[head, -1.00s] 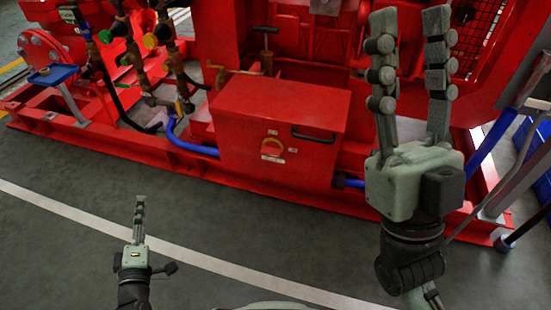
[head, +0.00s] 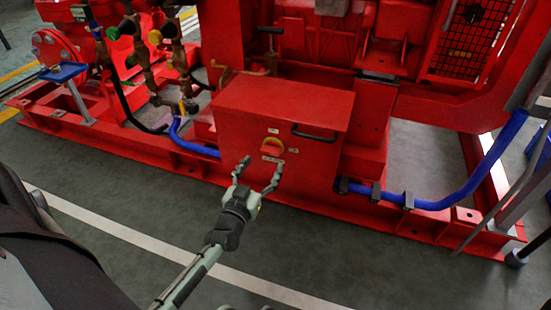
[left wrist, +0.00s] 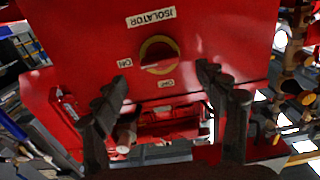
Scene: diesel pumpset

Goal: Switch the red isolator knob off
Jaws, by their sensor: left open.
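The red isolator knob (head: 271,147) sits in a yellow ring on the front of a red box (head: 235,135). In the left wrist view the knob (left wrist: 158,57) shows above the gap between my fingertips, its bar roughly level, slightly tilted. A white ISOLATOR label (left wrist: 151,17) is above it there; smaller labels are at its left and below. My left gripper (head: 258,170) is open and empty, fingers spread, just below the knob in the head view. Its fingers also show in the left wrist view (left wrist: 163,82). No contact with the knob is visible. My right gripper is out of view.
A dark handle (head: 315,134) is on the box's top right edge. Blue hoses (head: 440,203) run low on both sides. Valves and pipes (head: 150,65) stand at the left. The floor (head: 340,245) before the red base is clear.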

